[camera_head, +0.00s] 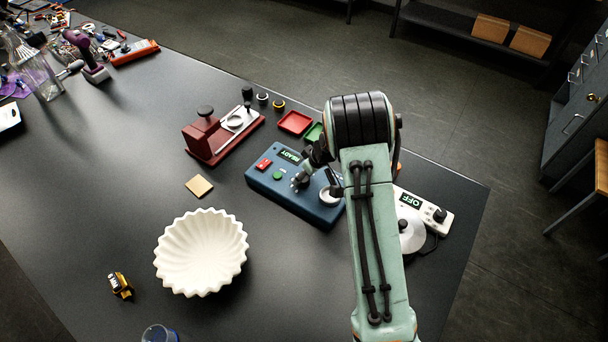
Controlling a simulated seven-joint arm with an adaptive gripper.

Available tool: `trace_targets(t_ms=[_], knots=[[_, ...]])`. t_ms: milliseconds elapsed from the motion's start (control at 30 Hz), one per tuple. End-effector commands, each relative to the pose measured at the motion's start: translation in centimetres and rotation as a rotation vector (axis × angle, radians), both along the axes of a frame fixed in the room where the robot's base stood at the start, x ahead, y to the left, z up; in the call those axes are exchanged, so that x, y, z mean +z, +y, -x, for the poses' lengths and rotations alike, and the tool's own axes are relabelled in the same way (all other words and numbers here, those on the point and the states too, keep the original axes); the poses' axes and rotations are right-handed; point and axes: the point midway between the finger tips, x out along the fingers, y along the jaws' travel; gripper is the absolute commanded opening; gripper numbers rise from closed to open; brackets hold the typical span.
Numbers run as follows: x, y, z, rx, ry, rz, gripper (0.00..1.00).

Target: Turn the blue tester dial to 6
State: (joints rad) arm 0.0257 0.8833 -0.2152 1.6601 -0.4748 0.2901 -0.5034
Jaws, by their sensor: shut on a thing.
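The blue tester (272,189) sits on the dark table in the middle of the view. Its small screen reads READY (290,156), and it has a red switch (264,164) and a green button (278,176). Its dark dial (301,180) has light marks around it; the number it points to is too small to read. My gripper (313,168) is low over the tester, shut on the dial as far as I can see. My own arm hides part of the fingers and the tester's right end.
A red stand (208,136) is behind the tester, with red (295,122) and green (315,132) trays nearby. A white device reading OFF (432,212) is right of my arm. A white fluted bowl (201,252) and a tan square (199,186) lie left.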

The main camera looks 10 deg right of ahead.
Motion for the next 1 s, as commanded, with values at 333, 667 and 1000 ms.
trace_targets(t_ms=[333, 667, 1000], knots=[[-0.12, 0.06, 0.04, -0.216, 0.0, 0.001, 0.0], [-0.13, -0.02, 0.05, -0.297, 0.0, 0.002, 0.0], [-0.14, -0.03, 0.05, -0.301, 0.001, 0.001, 0.0]])
